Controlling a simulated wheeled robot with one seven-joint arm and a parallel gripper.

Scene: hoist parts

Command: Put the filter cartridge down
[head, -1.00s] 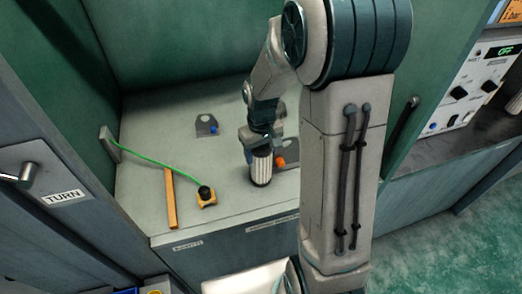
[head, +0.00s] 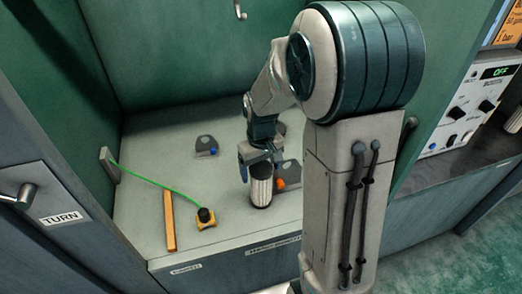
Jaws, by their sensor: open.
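The filter cartridge (head: 261,186), a pale ribbed cylinder with a dark base, stands upright on the grey bench top (head: 190,240). My gripper (head: 258,162) is open at the cartridge's upper end, with one finger showing on its left side. The far finger and any contact with the cartridge are hard to make out. My arm hides part of the bench to the right.
Grey plates with a blue part (head: 206,145) and an orange part (head: 280,184) lie near the gripper.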

